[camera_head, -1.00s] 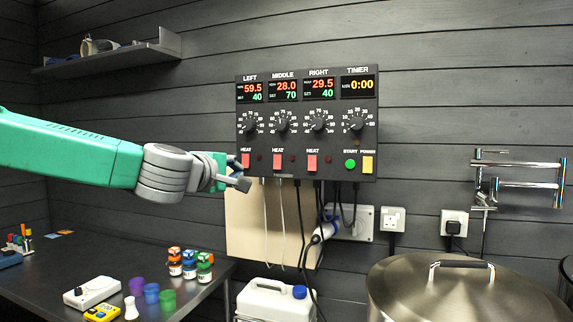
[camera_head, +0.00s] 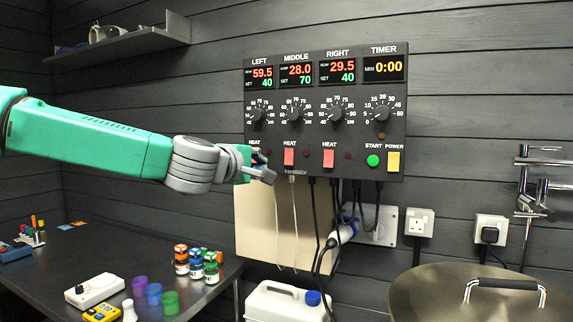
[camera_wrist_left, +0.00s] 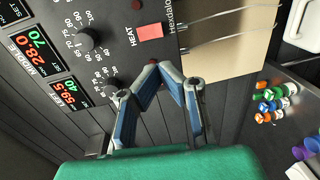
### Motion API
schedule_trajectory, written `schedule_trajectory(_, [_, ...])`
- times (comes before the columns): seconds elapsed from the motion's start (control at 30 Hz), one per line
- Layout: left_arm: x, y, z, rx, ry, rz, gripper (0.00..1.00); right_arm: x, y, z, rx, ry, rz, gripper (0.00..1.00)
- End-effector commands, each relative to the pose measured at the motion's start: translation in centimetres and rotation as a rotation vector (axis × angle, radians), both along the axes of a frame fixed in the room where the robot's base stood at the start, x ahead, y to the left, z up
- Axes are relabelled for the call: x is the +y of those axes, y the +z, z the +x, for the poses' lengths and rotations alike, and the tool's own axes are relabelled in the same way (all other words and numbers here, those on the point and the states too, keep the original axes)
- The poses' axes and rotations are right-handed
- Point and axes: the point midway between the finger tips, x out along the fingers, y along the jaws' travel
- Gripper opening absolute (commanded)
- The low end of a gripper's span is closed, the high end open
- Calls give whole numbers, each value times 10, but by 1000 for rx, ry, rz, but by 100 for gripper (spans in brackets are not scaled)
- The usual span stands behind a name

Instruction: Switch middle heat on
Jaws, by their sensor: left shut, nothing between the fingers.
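The black control panel (camera_head: 360,105) hangs on the wall, with LEFT, MIDDLE, RIGHT and TIMER columns. The middle heat switch (camera_head: 289,156) is a red rocker under the MIDDLE knob (camera_head: 293,112); the small lamp beside it looks dark. MIDDLE reads 28.0 over 70. My left gripper (camera_head: 268,174) is shut and empty, just below and left of that switch, over the left heat switch, which is mostly hidden. In the left wrist view the middle heat switch (camera_wrist_left: 150,32) shows beyond the shut fingertips (camera_wrist_left: 165,70), apart from them. My right gripper is not in view.
The right heat switch (camera_head: 329,158), green start button (camera_head: 373,161) and yellow power switch (camera_head: 394,162) sit along the panel's lower row. Cables hang below it. A white canister (camera_head: 285,303) and a steel pot (camera_head: 440,295) stand below; a dark table (camera_head: 75,260) holds small bottles.

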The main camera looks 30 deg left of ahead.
Motion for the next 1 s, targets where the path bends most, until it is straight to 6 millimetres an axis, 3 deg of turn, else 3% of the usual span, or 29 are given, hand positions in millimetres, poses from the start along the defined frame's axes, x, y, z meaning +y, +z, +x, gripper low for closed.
schedule_trajectory(0.6, [2, -12, 113, 1, 0, 4, 0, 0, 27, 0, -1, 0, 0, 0])
schedule_trajectory(0.8, [3, -14, 130, -1, -1, 4, 0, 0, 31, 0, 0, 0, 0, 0])
schedule_trajectory(1.0, [3, -15, 133, -1, -2, 4, 0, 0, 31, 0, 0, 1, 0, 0])
